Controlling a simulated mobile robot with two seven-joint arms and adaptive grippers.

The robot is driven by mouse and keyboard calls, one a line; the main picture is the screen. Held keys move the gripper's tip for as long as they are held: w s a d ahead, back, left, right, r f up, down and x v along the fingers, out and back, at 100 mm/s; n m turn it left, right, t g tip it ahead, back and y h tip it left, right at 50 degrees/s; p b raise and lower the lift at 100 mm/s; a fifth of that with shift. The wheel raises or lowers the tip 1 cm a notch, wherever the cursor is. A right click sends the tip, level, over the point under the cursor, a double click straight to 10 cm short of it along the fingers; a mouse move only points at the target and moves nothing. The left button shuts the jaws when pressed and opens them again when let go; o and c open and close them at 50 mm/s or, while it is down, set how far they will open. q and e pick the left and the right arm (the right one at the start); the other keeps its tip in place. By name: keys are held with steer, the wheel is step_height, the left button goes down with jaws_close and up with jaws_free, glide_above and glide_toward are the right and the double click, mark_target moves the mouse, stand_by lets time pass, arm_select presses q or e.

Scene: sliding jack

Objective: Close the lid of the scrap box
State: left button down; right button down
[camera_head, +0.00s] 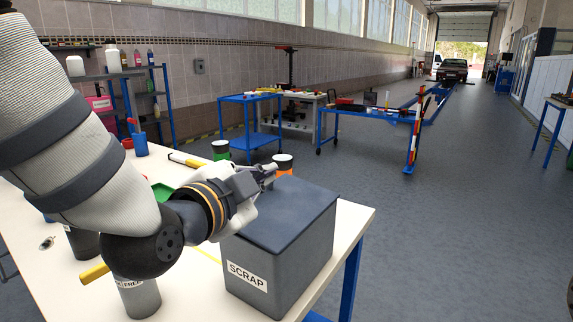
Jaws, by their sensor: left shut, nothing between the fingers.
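The grey scrap box (278,262) stands at the right end of the white table, with a "SCRAP" label on its front. Its dark blue-grey lid (292,212) lies flat across the top and looks closed. My left arm comes in from the left. My left gripper (269,173) is shut and empty at the lid's far left edge. I cannot tell whether it touches the lid. The gripper and wrist hide the lid's left edge. My right gripper is not in view.
The white table (205,285) also holds a grey canister (139,298), a yellow-handled tool (95,273), a green tray (162,192) and a blue cup (140,144). Behind the box stand green and orange containers. The floor right of the table is clear.

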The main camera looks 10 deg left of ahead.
arm_select(q)
glide_above(270, 206)
steer(key=d, duration=0.3)
steer(key=shift+s+f, duration=0.4)
steer(key=shift+f, duration=0.25)
steer(key=shift+w+a+f, duration=0.25)
steer(key=shift+a+f, duration=0.35)
steer(key=shift+a, duration=0.15)
steer(key=shift+w+a+f, duration=0.2)
steer(key=shift+a+f, duration=0.4)
steer(key=shift+a, duration=0.1)
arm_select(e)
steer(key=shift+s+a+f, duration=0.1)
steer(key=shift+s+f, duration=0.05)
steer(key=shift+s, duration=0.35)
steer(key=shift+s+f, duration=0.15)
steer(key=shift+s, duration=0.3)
arm_select(q)
steer(key=shift+b, duration=0.3)
